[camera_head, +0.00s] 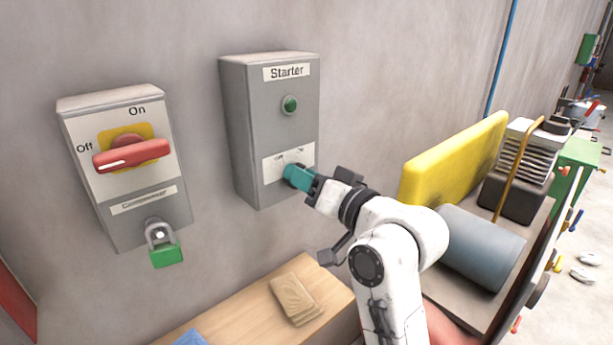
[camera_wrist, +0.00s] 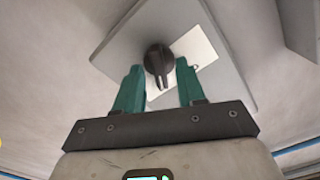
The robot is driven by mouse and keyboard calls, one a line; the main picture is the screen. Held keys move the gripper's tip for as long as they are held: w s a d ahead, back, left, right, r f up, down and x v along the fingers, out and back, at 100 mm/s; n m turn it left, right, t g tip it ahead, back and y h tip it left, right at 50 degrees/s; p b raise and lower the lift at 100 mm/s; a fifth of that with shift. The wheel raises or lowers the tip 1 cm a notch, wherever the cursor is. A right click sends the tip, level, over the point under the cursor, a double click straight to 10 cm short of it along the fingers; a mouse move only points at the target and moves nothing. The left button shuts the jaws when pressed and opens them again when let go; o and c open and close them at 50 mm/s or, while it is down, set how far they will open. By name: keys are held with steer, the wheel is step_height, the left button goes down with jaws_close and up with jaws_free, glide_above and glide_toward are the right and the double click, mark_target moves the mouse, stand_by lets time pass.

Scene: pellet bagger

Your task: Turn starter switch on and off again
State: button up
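The grey Starter box (camera_head: 273,125) hangs on the wall, with a green button or lamp (camera_head: 290,104) under its label. Its black rotary switch (camera_wrist: 158,60) shows in the wrist view, on a white label plate (camera_wrist: 196,48). The switch's handle bar points toward the bottom of that view. My gripper (camera_head: 299,178) has teal fingers and is at the lower front of the box, mostly hiding the switch in the head view. In the wrist view, my gripper (camera_wrist: 159,66) is open, with one finger on each side of the switch and gaps showing.
A Compressor box (camera_head: 130,180) with a red Off/On handle (camera_head: 131,154) and a green padlock (camera_head: 165,253) is on the wall at left. A wooden surface (camera_head: 240,318) lies below. A yellow panel (camera_head: 455,160) and machinery stand at right.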

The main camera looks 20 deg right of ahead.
jaws_close()
stand_by(0.3)
steer(key=shift+n, duration=0.4)
steer(key=n+b, duration=0.4)
steer(key=n, duration=0.7)
steer(key=shift+a, duration=0.2)
stand_by(0.5)
jaws_free()
steer(key=shift+s, duration=0.1)
